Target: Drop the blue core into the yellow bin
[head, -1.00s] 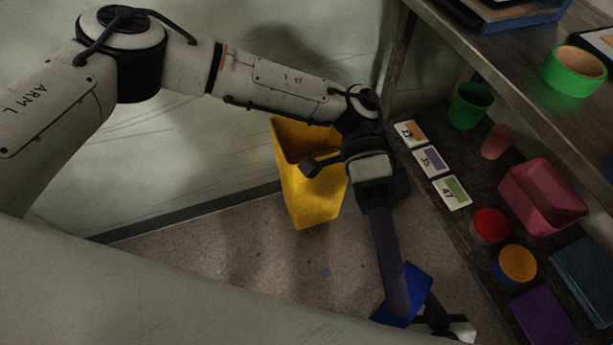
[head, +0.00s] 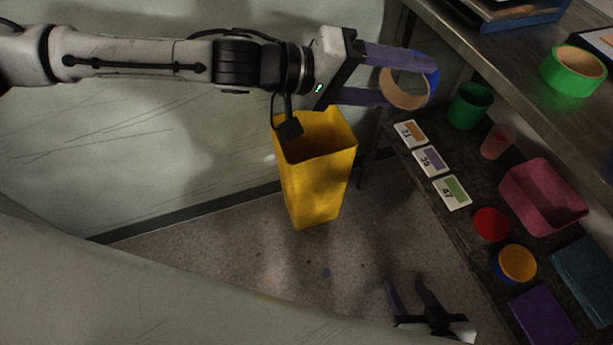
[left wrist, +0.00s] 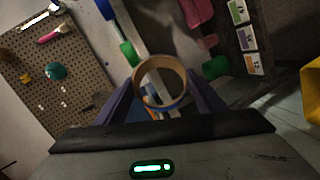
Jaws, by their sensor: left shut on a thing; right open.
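The blue core (head: 433,84) is a ring with a blue outside and a tan cardboard inside. My left gripper (head: 408,79) is shut on it, with its purple fingers on either side. The core is held up to the right of and above the yellow bin (head: 318,190) in the head view. In the left wrist view the core (left wrist: 161,102) sits between the fingers, its hole facing the camera. The bin stands open on the floor; its edge shows at the far right of the left wrist view (left wrist: 312,90). My right gripper (head: 405,288) is open and empty, low down.
A dark lower shelf holds cards (head: 431,162), a green cup (head: 469,105), a pink bin (head: 541,198) and several small items. The floor before the bin is clear.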

